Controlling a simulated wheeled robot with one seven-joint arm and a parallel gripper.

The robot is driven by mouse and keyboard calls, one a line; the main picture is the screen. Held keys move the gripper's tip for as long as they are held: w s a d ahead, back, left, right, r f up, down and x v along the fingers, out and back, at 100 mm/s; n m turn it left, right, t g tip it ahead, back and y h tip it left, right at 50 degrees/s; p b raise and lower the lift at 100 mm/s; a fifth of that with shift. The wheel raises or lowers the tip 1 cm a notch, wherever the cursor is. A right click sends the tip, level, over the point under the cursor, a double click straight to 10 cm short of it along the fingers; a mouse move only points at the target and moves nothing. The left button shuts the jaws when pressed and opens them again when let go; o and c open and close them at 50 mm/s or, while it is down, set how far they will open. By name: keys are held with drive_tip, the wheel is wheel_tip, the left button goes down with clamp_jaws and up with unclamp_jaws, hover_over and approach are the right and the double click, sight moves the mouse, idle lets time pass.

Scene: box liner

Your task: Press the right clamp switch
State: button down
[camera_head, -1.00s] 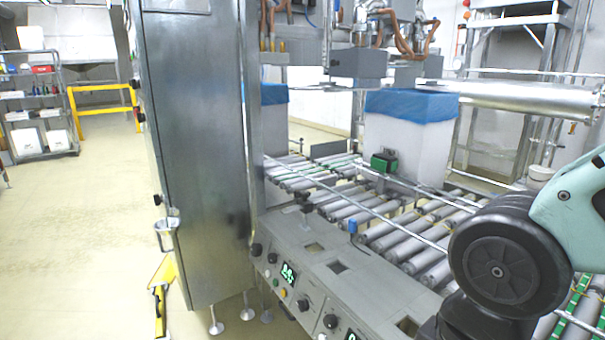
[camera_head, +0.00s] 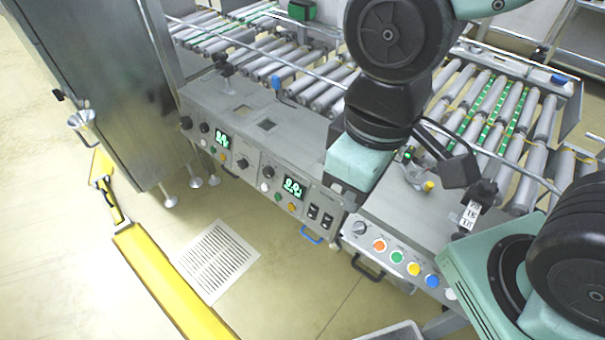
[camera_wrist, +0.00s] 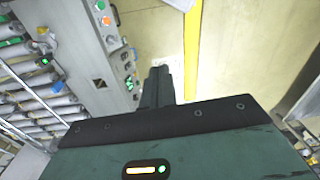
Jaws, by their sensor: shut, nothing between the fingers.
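Two small black switches, which look like the clamp switches, sit side by side on the grey control panel's front, right of a green display (camera_head: 293,187). The right switch (camera_head: 327,220) is nearer the knob and coloured buttons; it looks small and blurred in the wrist view (camera_wrist: 125,54). My gripper shows in the wrist view with its dark fingers (camera_wrist: 158,78) shut and empty. They appear over the floor beside the panel front, right of the switches in that picture, with no visible contact. In the head view my teal hand (camera_head: 358,160) hangs above the panel's edge; the fingertips are hidden.
An orange button (camera_head: 379,245) and several other coloured buttons line the neighbouring panel. A blue handle (camera_head: 311,235) projects below the switches. Roller conveyors (camera_head: 505,100) lie behind the panels.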

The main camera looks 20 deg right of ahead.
sight(324, 226)
drive_tip(key=w+a+f+n+t+h+b, duration=0.2)
drive_tip(key=f+b, duration=0.6)
drive_tip(key=f, duration=0.5)
drive_tip(key=w+a+f+n+t+h+b, duration=0.2)
drive_tip(key=w+f+n+h+b, duration=0.3)
drive_tip(key=f+n+b, duration=0.4)
drive_tip(key=w+a+f+n+t+h+b, duration=0.3)
drive_tip(key=f+b, duration=0.5)
drive_tip(key=f, duration=0.9)
drive_tip(key=w+n+h, duration=0.1)
drive_tip(key=w+n, duration=0.1)
drive_tip(key=n, duration=0.1)
drive_tip(key=shift+w+f+b, duration=0.2)
drive_tip(key=shift+b, duration=0.1)
drive_tip(key=shift+d, duration=0.1)
drive_tip(key=b+x, duration=0.4)
drive_tip(key=x, duration=1)
drive_tip(key=shift+r, duration=0.1)
drive_tip(key=shift+d, duration=0.1)
